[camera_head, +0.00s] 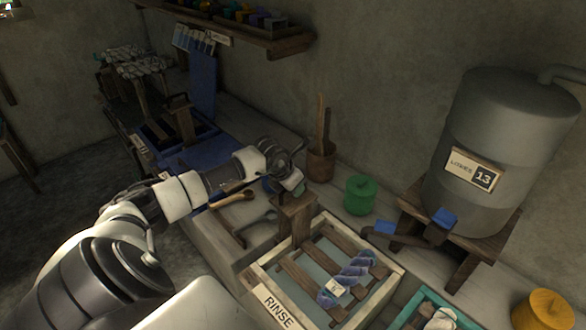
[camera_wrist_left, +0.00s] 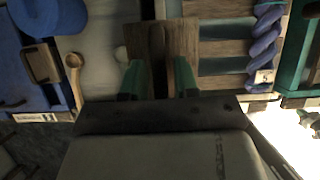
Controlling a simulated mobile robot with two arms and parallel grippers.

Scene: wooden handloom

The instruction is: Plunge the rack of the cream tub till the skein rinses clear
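The cream tub (camera_head: 368,243) labelled RINSE stands at the lower middle of the head view. Its slatted wooden rack (camera_head: 298,275) has a tall wooden handle block (camera_head: 295,208) at its back left end. A blue twisted skein (camera_head: 346,275) with a small pale tag lies across the slats; it also shows at the upper right of the left wrist view (camera_wrist_left: 264,40). My left gripper (camera_head: 296,186) is just above the handle block. In the left wrist view its green fingertips (camera_wrist_left: 159,82) are spread apart, with the wooden handle showing between and beyond them.
A grey tank (camera_head: 500,150) labelled 13 is at right, with a blue-handled tap (camera_head: 440,222). A teal tray (camera_head: 462,316) lies close right of the tub.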

